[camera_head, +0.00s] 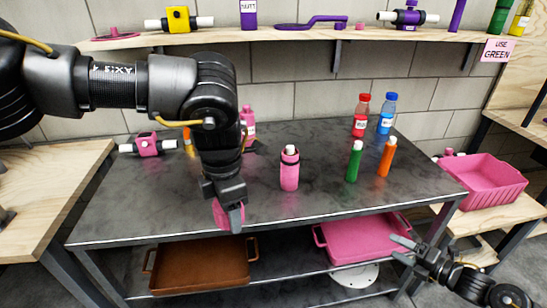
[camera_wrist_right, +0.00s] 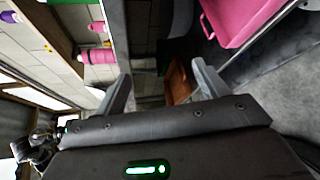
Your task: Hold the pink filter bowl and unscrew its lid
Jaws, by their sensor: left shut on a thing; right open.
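My left gripper (camera_head: 226,190) reaches down from above near the table's front edge. It is shut on a pink piece (camera_head: 228,214), mostly hidden by the fingers; I cannot tell whether this is the bowl or its lid. A pink cylinder (camera_head: 289,172) with a dark band and a white top stands upright on the table, just right of that gripper and apart from it. My right gripper (camera_head: 403,250) is open and empty, low in front of the table's right end. Its open fingers (camera_wrist_right: 160,90) also show in the right wrist view, with nothing between them.
The dark table (camera_head: 330,205) also holds a green bottle (camera_head: 354,161), an orange bottle (camera_head: 387,157), red-capped and blue-capped bottles, and a pink housing with white pipe ends (camera_head: 148,145). Brown (camera_head: 200,285) and pink trays sit below. A pink crate (camera_head: 482,183) stands at right.

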